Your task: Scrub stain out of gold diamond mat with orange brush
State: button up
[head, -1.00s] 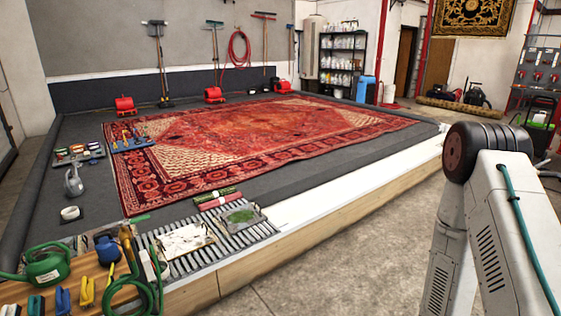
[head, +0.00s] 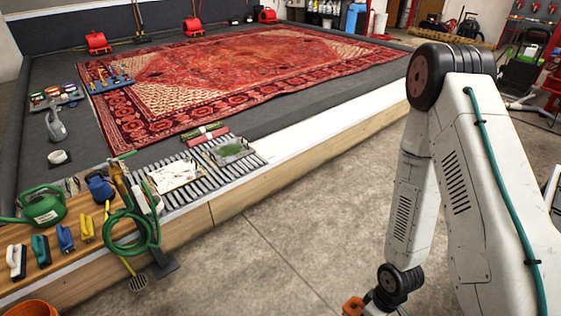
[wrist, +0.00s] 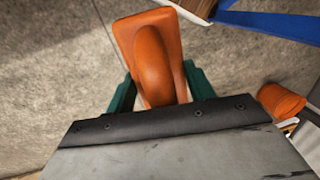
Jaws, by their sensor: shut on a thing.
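The orange brush (wrist: 152,60) is held between the green fingers of my gripper (wrist: 153,92) in the wrist view, above bare concrete floor. Its bristles are hidden. A bit of the orange brush (head: 353,305) also shows at the bottom edge of the head view, beside my arm. I cannot clearly make out a gold diamond mat. On the slatted grate (head: 203,178) lie a whitish, dark-marked panel (head: 174,177) and a panel with a green patch (head: 230,150).
White, green, blue and yellow brushes (head: 86,228) stand on a wooden ledge (head: 110,265), with a green watering can (head: 42,205) and coiled hose (head: 140,240). A large red rug (head: 240,80) covers the raised pit floor. Open concrete (head: 290,250) lies in front.

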jog(key=shift+d, duration=1.3)
jog(key=shift+s, duration=0.1)
dwell(0.4)
